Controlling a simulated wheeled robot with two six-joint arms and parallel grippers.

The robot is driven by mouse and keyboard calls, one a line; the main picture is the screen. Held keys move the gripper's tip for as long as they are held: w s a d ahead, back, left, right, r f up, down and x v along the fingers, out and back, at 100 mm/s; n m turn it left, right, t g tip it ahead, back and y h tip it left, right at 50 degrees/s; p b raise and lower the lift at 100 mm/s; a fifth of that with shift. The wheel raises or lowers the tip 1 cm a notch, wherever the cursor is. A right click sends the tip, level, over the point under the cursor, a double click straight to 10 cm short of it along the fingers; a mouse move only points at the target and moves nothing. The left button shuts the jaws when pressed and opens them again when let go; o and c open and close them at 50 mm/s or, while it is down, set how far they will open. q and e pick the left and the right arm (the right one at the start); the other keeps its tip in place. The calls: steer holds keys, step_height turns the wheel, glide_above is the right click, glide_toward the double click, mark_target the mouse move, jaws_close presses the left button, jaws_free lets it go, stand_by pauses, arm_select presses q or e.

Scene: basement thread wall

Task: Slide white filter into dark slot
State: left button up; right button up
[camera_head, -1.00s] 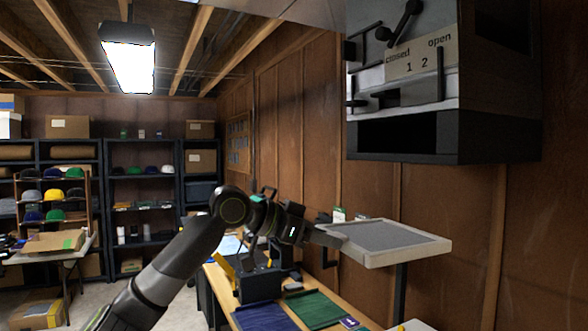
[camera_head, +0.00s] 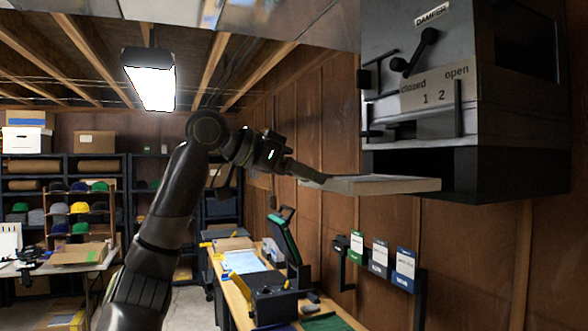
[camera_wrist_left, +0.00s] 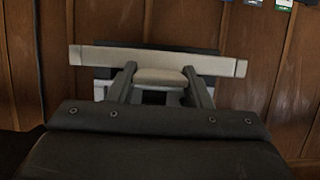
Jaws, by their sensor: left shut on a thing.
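The white-framed filter (camera_head: 385,185) is held level by its left edge in my left gripper (camera_head: 318,180). The gripper is shut on it. In the left wrist view, the two fingers reach to the near frame edge of the filter (camera_wrist_left: 210,65). The dark slot (camera_head: 470,172) is the black opening at the bottom of the grey damper unit (camera_head: 440,60) on the wall. The filter's far right end is close to the slot's front, at about its lower height; I cannot tell whether they touch. My right gripper is not in view.
Below the filter, several coloured cards (camera_head: 380,258) hang on the wall. A workbench (camera_head: 235,290) with a dark box (camera_head: 273,300) runs along the wall. Shelves with caps (camera_head: 78,210) stand at the back left. The space under the filter is clear.

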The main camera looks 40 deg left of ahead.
arm_select(q)
steer(key=w+d+p, duration=0.1)
steer(key=w, duration=0.1)
steer(key=w+d+p, duration=0.1)
steer(key=w+p, duration=0.1)
steer(key=w, duration=0.1)
steer(key=w+d+p, duration=0.1)
steer(key=w, duration=0.2)
steer(key=shift+d+r+p, duration=0.15)
steer(key=shift+d+p, duration=0.05)
steer(key=shift+p, duration=0.15)
steer(key=w+d+p, duration=0.1)
steer(key=w, duration=0.1)
steer(key=w+d+p, duration=0.1)
steer(key=w, duration=0.1)
steer(key=w+p, duration=0.2)
steer(key=w, duration=0.1)
steer(key=shift+d, duration=0.4)
steer(key=shift+w+d, duration=0.3)
steer(key=shift+w, duration=0.35)
steer(key=shift+w+d, duration=0.25)
steer(key=shift+w, duration=0.4)
steer(key=shift+w+d, duration=0.3)
steer(key=shift+w, duration=0.35)
steer(key=shift+f, duration=0.25)
steer(key=shift+w+d, duration=0.25)
steer(key=shift+w, duration=0.35)
steer(key=o, duration=1.1)
